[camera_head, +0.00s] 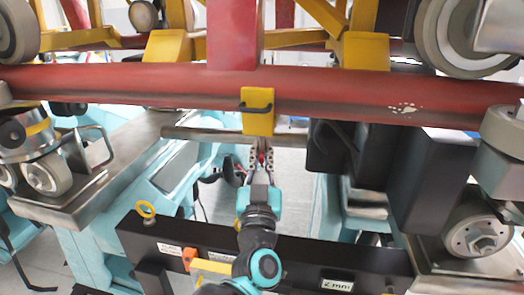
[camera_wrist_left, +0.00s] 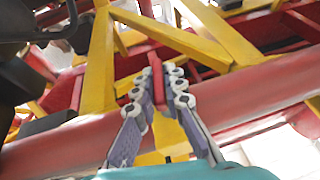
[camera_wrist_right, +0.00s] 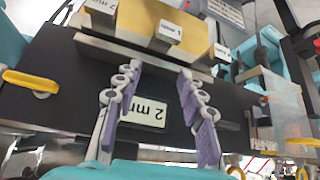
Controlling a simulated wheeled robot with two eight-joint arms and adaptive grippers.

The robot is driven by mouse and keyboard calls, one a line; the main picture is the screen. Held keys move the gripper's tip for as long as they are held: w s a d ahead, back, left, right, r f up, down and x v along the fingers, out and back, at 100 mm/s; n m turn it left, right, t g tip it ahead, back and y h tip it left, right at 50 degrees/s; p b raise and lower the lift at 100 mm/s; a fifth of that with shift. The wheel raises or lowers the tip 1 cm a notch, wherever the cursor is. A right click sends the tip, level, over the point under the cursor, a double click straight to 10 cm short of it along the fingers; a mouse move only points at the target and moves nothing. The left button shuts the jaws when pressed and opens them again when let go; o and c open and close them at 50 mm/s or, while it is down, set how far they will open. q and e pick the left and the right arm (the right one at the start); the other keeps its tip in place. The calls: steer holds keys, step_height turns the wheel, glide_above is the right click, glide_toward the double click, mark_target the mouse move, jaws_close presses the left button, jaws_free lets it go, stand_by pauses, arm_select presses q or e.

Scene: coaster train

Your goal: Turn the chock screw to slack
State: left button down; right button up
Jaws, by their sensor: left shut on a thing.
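My right gripper (camera_wrist_right: 158,76) is outside the head view. In the right wrist view its fingers are apart and empty, in front of a black beam (camera_wrist_right: 55,60) with a "2 mm" label (camera_wrist_right: 145,112).
The red tube (camera_head: 130,87) spans the head view, with wheels at both ends. A steel bar (camera_head: 205,134) runs behind the left gripper. A black box (camera_head: 425,165) hangs at right. Labelled metal blocks (camera_wrist_right: 168,33) sit on the beam by my right gripper.

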arm_select(q)
steer(key=m+h, duration=0.1)
steer(key=h, duration=0.1)
steer(key=shift+a+h, duration=0.1)
steer(key=shift+h, duration=0.3)
arm_select(e)
steer(key=shift+r, duration=0.1)
arm_select(q)
steer(key=shift+r+m+h, duration=0.1)
steer(key=shift+m+h, duration=0.4)
steer(key=c, duration=1.6)
jaws_free()
steer(key=shift+s, duration=0.1)
steer(key=v, duration=1.1)
steer(key=shift+s, duration=0.45)
steer(key=shift+a, duration=0.1)
